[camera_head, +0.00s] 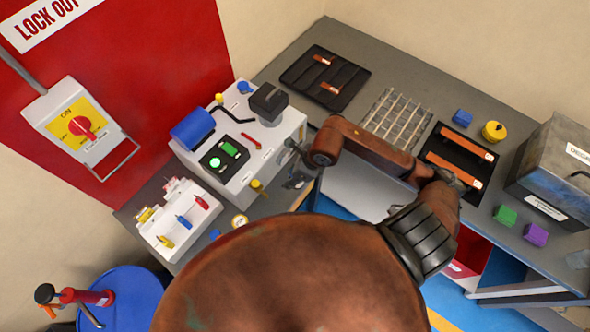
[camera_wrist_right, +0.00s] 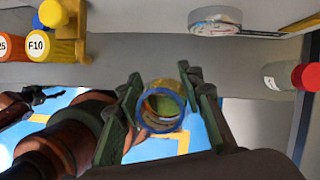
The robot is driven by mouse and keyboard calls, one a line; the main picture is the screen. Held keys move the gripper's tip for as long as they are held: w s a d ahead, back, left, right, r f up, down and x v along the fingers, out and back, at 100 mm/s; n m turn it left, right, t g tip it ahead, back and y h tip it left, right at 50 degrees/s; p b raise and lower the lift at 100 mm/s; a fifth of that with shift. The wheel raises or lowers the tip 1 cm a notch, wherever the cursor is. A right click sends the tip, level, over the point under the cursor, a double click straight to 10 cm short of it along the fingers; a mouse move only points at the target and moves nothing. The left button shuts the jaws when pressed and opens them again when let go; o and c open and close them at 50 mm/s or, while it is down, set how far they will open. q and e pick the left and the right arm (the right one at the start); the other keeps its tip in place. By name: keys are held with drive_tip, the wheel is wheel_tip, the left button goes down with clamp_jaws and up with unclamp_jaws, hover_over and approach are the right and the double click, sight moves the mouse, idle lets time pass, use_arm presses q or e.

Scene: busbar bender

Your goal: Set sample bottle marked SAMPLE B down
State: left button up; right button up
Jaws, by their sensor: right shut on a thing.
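My right gripper (camera_head: 297,168) is in front of the white control box in the head view. In the right wrist view the right gripper (camera_wrist_right: 162,92) is shut on a clear, round bottle (camera_wrist_right: 160,106) with a blue rim, seen nearly end-on between the two fingers. The bottle is in front of the worktop edge, with blue floor behind it in that view. No SAMPLE B marking is readable on it. In the head view the bottle is too small and covered to make out. I cannot make out my left gripper in either view.
The grey worktop (camera_head: 395,68) carries the control box (camera_head: 272,135), a white fuse rack (camera_head: 165,232), a wire grid (camera_head: 395,116) and black trays (camera_head: 325,76). A red-capped bottle (camera_wrist_right: 285,77) lies or stands right of the gripper. A round disc (camera_wrist_right: 215,22) is behind. Bare worktop lies between them.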

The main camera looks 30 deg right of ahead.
drive_tip(key=w+d+f, duration=0.1)
drive_tip(key=w+f, duration=0.1)
drive_tip(key=w+d+f, duration=0.1)
drive_tip(key=d+f, duration=0.1)
drive_tip(key=w+d+f, duration=0.1)
drive_tip(key=w+f, duration=0.1)
drive_tip(key=shift+w+d+f, duration=0.25)
drive_tip(key=shift+w+f, duration=0.05)
drive_tip(key=shift+f, duration=0.05)
drive_tip(key=shift+w+d+f+p, duration=0.1)
drive_tip(key=shift+f+p, duration=0.3)
drive_tip(key=shift+f, duration=1.3)
drive_tip(key=shift+f, duration=0.15)
drive_tip(key=o, duration=1.3)
drive_tip(key=v, duration=1.2)
drive_tip(key=shift+b, duration=0.4)
